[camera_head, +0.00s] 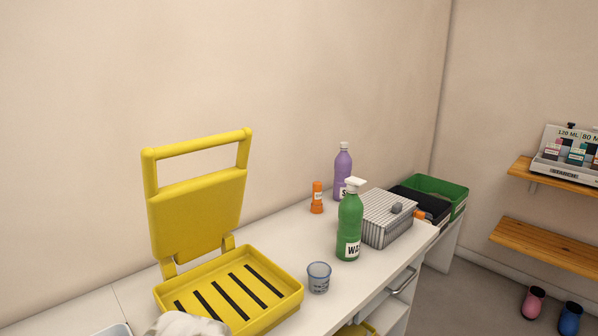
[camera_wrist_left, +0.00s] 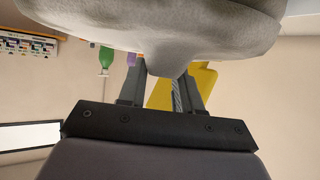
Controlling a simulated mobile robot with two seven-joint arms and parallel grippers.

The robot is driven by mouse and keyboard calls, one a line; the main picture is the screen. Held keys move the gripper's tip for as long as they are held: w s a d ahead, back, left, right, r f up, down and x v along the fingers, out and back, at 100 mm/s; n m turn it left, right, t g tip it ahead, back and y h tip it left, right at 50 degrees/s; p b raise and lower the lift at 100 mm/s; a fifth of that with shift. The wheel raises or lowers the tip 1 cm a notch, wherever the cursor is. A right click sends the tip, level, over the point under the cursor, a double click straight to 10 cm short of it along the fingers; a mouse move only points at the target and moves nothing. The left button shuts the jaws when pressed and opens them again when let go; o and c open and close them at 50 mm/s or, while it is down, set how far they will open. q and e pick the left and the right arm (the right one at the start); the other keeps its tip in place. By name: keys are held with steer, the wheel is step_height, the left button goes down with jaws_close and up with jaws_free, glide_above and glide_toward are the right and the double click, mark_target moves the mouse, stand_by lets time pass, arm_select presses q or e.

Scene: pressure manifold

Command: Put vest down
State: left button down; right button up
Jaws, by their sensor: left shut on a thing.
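The vest (camera_wrist_left: 160,22) is a pale grey piece of cloth that fills the top of the left wrist view. My left gripper (camera_wrist_left: 163,78) is shut on a hanging fold of it, and the cloth hides the fingertips. In the head view a pale grey bundle (camera_head: 186,325), probably the vest, shows at the bottom edge, in front of the yellow tray's near edge. I cannot tell whether it touches the tray or the counter. My right gripper is in neither view.
A yellow press with a raised lid (camera_head: 197,215) and slotted tray (camera_head: 292,296) stands on the white counter (camera_head: 285,235). A blue cup (camera_head: 318,278), green bottle (camera_head: 349,228), orange bottle (camera_head: 317,198), purple bottle (camera_head: 342,170) and grey ribbed box (camera_head: 388,222) stand to its right.

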mark_target(197, 334)
arm_select(q)
steer(key=d, duration=0.1)
steer(key=w+d+n+y, duration=0.1)
steer(key=d, duration=0.1)
steer(key=w+d+n+y, duration=0.1)
steer(key=shift+d+f, duration=0.2)
steer(key=shift+d, duration=0.1)
steer(key=shift+a, duration=0.1)
steer(key=shift+s+a, duration=0.1)
